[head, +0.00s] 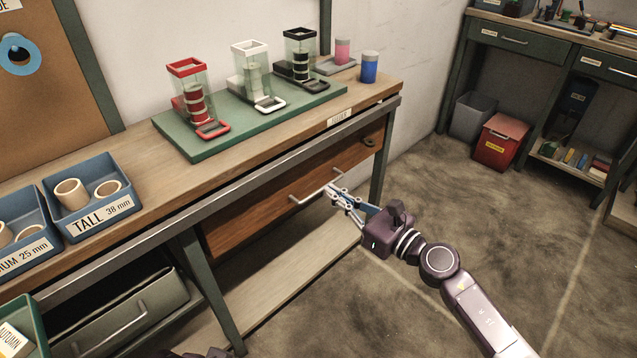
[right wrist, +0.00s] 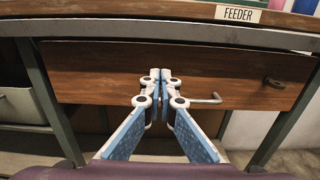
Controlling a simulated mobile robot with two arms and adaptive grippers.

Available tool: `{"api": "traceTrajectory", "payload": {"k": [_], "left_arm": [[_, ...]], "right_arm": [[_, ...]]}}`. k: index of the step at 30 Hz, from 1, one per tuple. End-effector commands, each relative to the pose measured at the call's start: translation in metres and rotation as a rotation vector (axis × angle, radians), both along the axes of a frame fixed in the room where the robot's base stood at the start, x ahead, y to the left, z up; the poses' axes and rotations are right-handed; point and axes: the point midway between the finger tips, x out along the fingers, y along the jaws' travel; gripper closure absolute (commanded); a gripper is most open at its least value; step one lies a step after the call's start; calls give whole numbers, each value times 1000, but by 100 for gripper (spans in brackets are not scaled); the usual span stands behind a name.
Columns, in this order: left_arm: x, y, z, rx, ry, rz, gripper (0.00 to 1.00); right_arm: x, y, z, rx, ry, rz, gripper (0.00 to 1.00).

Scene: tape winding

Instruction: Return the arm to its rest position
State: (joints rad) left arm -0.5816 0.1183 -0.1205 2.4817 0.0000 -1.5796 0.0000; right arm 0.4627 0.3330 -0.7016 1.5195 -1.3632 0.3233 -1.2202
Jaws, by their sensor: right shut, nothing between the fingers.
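My right arm reaches in from the lower right of the head view. My right gripper (head: 337,191) is shut and empty. The drawer looks closed. My left gripper's fingers are not in view.
The workbench (head: 160,185) bears a green board (head: 215,150) with red, white and black dispensers. Blue bins (head: 125,203) of tape rings stand at left. A red bin (head: 500,142) and a second bench stand at the back right. The floor (head: 450,200) around my right arm is clear.

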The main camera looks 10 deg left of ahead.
Motion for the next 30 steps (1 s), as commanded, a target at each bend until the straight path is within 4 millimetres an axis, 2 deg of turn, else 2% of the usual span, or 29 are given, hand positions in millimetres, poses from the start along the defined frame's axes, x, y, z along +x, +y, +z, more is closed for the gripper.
{"api": "traceTrajectory", "payload": {"k": [4,12,14,17,20,23,26,27,29,30], "left_arm": [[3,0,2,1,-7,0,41],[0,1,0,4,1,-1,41],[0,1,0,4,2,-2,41],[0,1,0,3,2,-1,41],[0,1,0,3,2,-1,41],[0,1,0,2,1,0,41],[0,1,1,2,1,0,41],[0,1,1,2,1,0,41],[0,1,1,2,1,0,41],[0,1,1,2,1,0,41]], "right_arm": [[-13,-18,-1,-2,0,0,100],[-20,-26,0,4,2,-1,100],[-20,-27,4,33,15,-15,100],[-18,-35,18,172,86,-82,100],[-14,-62,36,431,230,-211,100],[-12,-108,41,756,425,-378,100],[-18,-160,23,1076,626,-553,100],[-25,-180,11,1201,707,-626,100],[-39,-209,-12,1382,825,-738,100],[-51,-226,-29,1500,901,-815,100]]}}
